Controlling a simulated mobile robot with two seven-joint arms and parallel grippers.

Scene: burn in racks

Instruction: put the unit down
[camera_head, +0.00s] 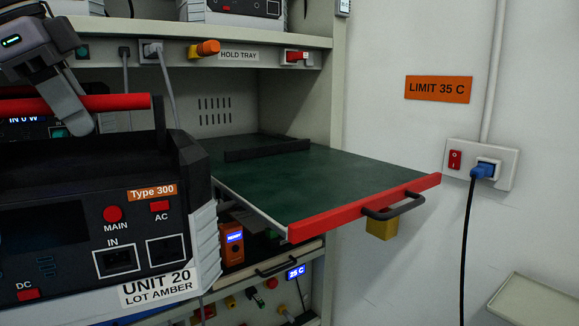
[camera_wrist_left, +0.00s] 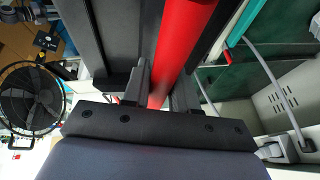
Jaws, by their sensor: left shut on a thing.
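The unit (camera_head: 60,245), a dark and grey box labelled "UNIT 20 LOT AMBER" and "Type 300", fills the lower left of the head view, close to the camera. My left gripper (camera_head: 72,112) is shut on its red top handle (camera_head: 115,102). The wrist view shows the red handle (camera_wrist_left: 180,45) between the two fingers (camera_wrist_left: 160,88). The hold tray (camera_head: 330,180), with a green surface and red front edge, is pulled out of the rack to the right of the unit. The unit hides the tray's near left part. My right gripper is not in view.
A black bar (camera_head: 267,149) lies across the back of the tray, whose green surface is otherwise bare. A black pull handle (camera_head: 394,205) juts from its front. A wall socket with a blue plug (camera_head: 484,171) and hanging cable is at right. Other devices (camera_head: 233,243) sit below.

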